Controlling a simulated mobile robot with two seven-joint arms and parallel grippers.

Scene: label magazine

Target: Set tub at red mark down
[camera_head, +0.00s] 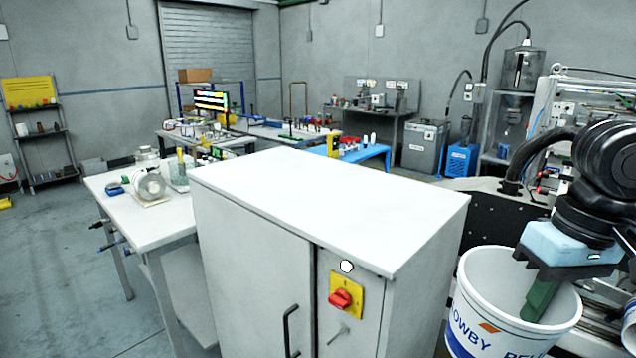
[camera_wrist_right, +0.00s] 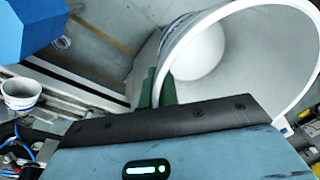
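A white tub (camera_head: 478,318) with blue lettering and an orange patch is at the lower right of the head view. My right gripper (camera_head: 538,300) has one green finger inside the tub. The wrist view shows the green fingers (camera_wrist_right: 160,86) on both sides of the tub's wall, close against it at the rim. My left gripper is in neither view. I see no red mark on a surface in these views.
A white cabinet (camera_head: 330,205) with a red switch (camera_head: 340,299) stands left of the tub. A white table (camera_head: 140,215) with jars is farther left. Machinery (camera_head: 590,115) stands behind my right arm. A second white tub (camera_wrist_right: 20,92) shows in the wrist view.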

